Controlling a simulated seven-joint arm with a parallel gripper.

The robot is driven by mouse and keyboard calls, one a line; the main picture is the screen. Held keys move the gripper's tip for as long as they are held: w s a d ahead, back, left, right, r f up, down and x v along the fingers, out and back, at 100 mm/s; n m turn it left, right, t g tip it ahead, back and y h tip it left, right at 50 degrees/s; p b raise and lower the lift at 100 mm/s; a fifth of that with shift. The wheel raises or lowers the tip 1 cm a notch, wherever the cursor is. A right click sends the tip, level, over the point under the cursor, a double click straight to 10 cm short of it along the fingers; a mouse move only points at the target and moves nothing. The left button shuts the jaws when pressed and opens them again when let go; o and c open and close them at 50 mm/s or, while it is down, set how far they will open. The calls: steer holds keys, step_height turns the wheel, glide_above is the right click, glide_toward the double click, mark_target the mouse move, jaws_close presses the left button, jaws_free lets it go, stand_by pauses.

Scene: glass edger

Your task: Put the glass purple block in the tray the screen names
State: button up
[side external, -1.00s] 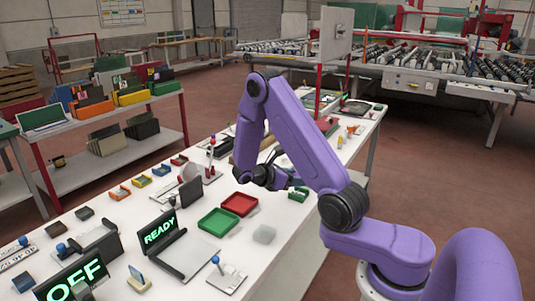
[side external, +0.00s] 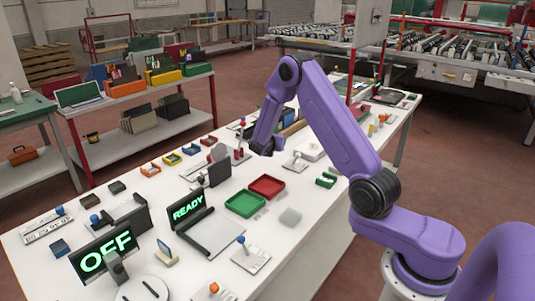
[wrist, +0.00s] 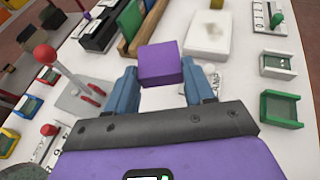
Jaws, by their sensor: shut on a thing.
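In the wrist view a purple block (wrist: 159,64) sits between the blue fingers of my gripper (wrist: 161,84), which is shut on it. In the side view my gripper (side external: 262,148) is above the table, beyond the red and green trays; the block cannot be made out there. The green tray (side external: 245,205) and the red tray (side external: 267,187) lie side by side and look empty. One screen (side external: 188,208) reads READY in green. A second screen (side external: 103,257) reads OFF. Neither visible word names a tray.
A red-knobbed lever (wrist: 45,58) stands left of my gripper in the wrist view. A white slab (wrist: 208,38) and a small green bin (wrist: 281,108) are on the right. A pale translucent block (side external: 290,216) lies beside the trays. Small coloured bins line the far table edge.

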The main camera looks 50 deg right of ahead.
steer(key=w+d+f, duration=0.2)
steer(key=w, duration=0.2)
glide_above(262, 162)
steer(key=s, duration=0.1)
steer(key=f, duration=0.4)
steer(key=shift+s+a+f, duration=0.15)
steer(key=shift+s+a, duration=0.05)
steer(key=shift+w+d+f, duration=0.25)
steer(key=shift+w+f, duration=0.4)
steer(key=shift+f, duration=1.6)
steer(key=shift+f, duration=0.15)
steer(key=o, duration=1.1)
